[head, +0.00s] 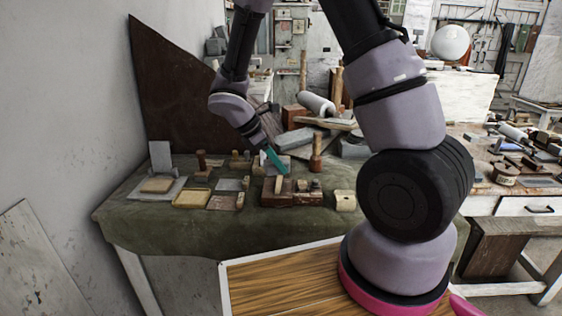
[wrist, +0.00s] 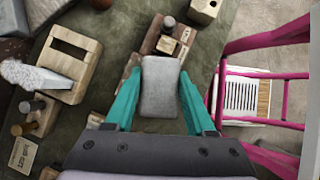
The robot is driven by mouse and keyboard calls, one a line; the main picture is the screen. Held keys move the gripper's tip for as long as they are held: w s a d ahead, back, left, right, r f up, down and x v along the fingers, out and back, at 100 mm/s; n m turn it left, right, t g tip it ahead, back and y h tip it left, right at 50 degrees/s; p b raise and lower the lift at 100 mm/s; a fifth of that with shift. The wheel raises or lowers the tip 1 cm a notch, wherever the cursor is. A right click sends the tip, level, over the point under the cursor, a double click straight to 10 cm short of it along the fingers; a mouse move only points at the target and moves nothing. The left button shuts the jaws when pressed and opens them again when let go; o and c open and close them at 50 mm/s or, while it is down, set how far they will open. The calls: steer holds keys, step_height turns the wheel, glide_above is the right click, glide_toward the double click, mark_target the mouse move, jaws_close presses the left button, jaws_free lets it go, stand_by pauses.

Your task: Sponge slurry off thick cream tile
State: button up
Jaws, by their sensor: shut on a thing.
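My gripper (head: 275,160) is over the middle of the green-covered table, its teal fingers pointing down and to the right. In the wrist view my gripper (wrist: 160,100) is shut on a grey, round-cornered block (wrist: 160,87), which looks like the sponge. The fingers press its two sides. A thick tan-cream tile (head: 157,184) lies at the left of the table on a pale slab (head: 167,195), well to the left of my gripper. I cannot make out slurry on it. I cannot pick the tile out in the wrist view.
A wooden rack (head: 290,198) with small blocks stands below my gripper. A cream block with a hole (head: 345,201) is to its right. A shallow yellowish tray (head: 191,198) and small tools lie between tile and rack. A brown panel (head: 170,95) leans behind the table.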

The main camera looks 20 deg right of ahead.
steer(key=shift+a+f, duration=0.1)
steer(key=shift+a, duration=0.85)
steer(key=shift+d+r, duration=0.2)
steer(key=shift+d, duration=1.95)
steer(key=shift+a, duration=0.1)
steer(key=shift+a+r, duration=0.7)
steer(key=shift+a, duration=0.3)
steer(key=shift+s+d+f+t+y, duration=0.1)
steer(key=shift+d+f+t+y, duration=0.05)
steer(key=shift+d+y, duration=0.3)
steer(key=shift+s+d+f+t+y, duration=0.1)
steer(key=shift+d+f+t+y, duration=0.05)
steer(key=shift+d+y, duration=0.3)
